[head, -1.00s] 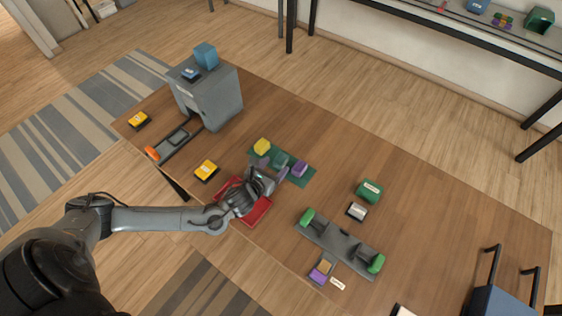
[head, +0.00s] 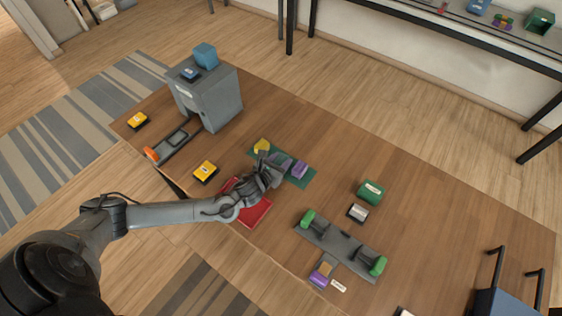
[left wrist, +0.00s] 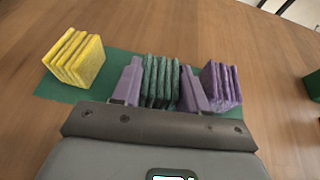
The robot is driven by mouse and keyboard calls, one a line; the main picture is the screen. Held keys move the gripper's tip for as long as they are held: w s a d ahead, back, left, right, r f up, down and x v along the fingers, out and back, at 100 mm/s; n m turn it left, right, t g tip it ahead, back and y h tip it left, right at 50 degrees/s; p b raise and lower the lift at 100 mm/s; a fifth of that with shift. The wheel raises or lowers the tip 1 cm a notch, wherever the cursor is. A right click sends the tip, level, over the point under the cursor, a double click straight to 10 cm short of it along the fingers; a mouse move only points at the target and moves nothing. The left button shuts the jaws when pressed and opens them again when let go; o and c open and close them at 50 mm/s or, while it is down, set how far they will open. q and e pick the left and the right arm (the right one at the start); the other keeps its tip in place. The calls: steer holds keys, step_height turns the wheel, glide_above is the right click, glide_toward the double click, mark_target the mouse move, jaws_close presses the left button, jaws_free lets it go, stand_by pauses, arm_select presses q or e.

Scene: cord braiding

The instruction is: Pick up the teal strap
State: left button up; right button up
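The teal strap (left wrist: 160,78) is a folded stack standing on a dark green mat (left wrist: 60,90), between a yellow strap (left wrist: 75,58) and a purple strap (left wrist: 222,86). My left gripper (left wrist: 160,82) is down at the mat, its two purple-grey fingers on either side of the teal strap. The fingers look open and very close to its sides; contact is hard to tell. In the head view my left gripper (head: 272,164) largely hides the teal strap, while the yellow strap (head: 262,146) and purple strap (head: 299,168) show beside it. My right gripper is not in view.
A red tray (head: 254,212) lies just in front of the mat, under my left wrist. A grey fixture with green ends (head: 340,248) and a green block (head: 370,192) are to the right. A grey machine (head: 210,98) stands at the back left.

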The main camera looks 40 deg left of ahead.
arm_select(q)
steer(key=c, duration=0.3)
steer(key=shift+c, duration=0.2)
